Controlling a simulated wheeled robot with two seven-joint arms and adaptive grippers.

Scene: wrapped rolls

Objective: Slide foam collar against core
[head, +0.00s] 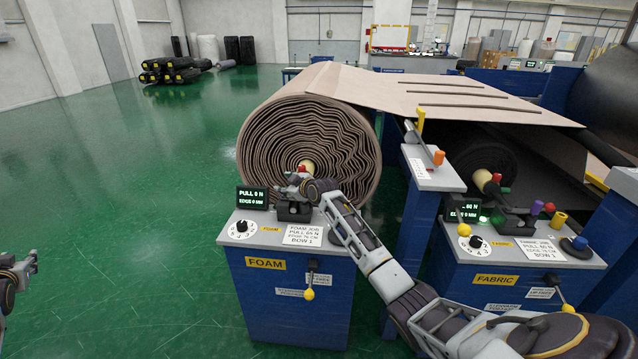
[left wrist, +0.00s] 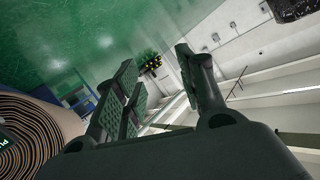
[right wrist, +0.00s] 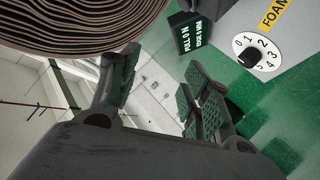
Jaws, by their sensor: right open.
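The foam roll (head: 310,135) is a large brown spiral beside the blue FOAM stand (head: 290,290). Its pale yellow core (head: 307,165) shows at the centre. A small red part (head: 301,169), apparently the foam collar, sits just in front of the core; my right gripper partly hides it, so I cannot tell whether they touch. My right gripper (head: 288,187) is over the stand top, close to the red part. In the right wrist view its fingers (right wrist: 160,95) are apart and empty. My left gripper (head: 22,268) is at the far left, open and empty in the left wrist view (left wrist: 160,85).
The FOAM stand carries a display (head: 252,198) reading PULL 0 N and a numbered dial (head: 241,229). A yellow-knobbed lever (head: 309,293) hangs at its front. The FABRIC stand (head: 500,285) stands to the right, with a grey post (head: 432,170) between.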

